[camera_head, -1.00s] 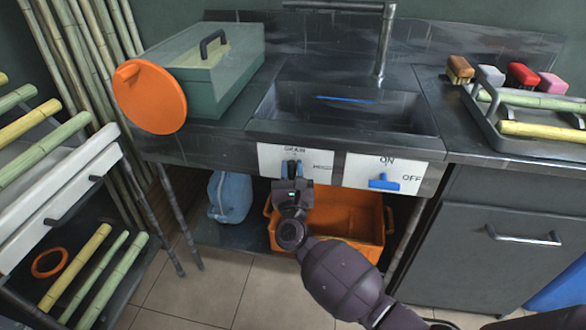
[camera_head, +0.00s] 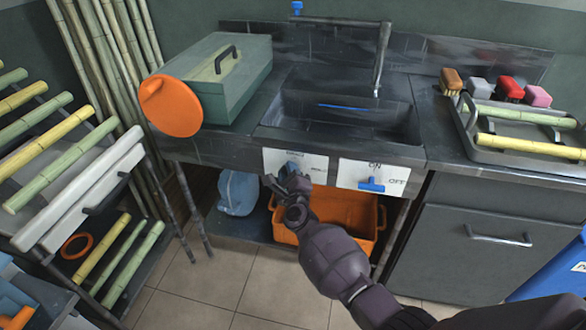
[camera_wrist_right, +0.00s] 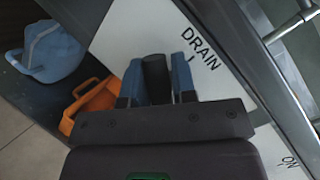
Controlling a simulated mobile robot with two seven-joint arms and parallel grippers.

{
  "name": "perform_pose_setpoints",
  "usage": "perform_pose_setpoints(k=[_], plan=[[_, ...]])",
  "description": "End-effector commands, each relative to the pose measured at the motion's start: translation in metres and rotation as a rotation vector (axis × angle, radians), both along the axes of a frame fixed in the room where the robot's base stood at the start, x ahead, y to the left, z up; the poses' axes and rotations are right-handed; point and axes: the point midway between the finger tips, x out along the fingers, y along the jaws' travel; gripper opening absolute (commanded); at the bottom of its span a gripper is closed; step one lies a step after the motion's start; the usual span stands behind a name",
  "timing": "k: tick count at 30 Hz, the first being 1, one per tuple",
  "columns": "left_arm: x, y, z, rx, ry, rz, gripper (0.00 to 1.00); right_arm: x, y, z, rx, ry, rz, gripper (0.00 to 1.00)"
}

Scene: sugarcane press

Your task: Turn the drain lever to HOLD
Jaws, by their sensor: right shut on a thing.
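The white drain label plate (camera_head: 313,167) is on the front of the sink counter. DRAIN is printed along its top, and smaller, unclear lettering is at its right side. My right gripper (camera_head: 291,171) reaches up to the plate from below and is shut on the drain lever. In the right wrist view, the dark lever handle (camera_wrist_right: 155,80) stands between the two blue-grey fingers of the right gripper (camera_wrist_right: 157,72), beside the word DRAIN. The gripper hides the lever's base, so its exact angle is hard to tell. My left gripper is not in view.
A second plate with a blue ON/OFF lever (camera_head: 371,184) is just to the right. A green box (camera_head: 225,85) and a tray (camera_head: 480,150) with cane stand on the counter.

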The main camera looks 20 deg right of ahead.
Motion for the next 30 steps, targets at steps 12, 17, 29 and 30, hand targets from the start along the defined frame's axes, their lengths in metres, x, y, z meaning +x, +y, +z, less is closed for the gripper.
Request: perform_pose_setpoints(k=[12, 17, 29, 30], plan=[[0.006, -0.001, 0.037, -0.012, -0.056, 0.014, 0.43, 0.003, 0.004, 0.004, -0.308, 0.206, 0.001, 0.01], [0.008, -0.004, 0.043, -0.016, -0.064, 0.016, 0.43, 0.003, 0.004, 0.0, -0.402, 0.271, 0.002, 0.01], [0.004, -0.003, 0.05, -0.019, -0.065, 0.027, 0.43, 0.002, 0.003, -0.008, -0.529, 0.359, 0.001, 0.01], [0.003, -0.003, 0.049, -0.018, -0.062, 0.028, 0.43, 0.001, 0.003, -0.008, -0.532, 0.363, 0.001, 0.01]])
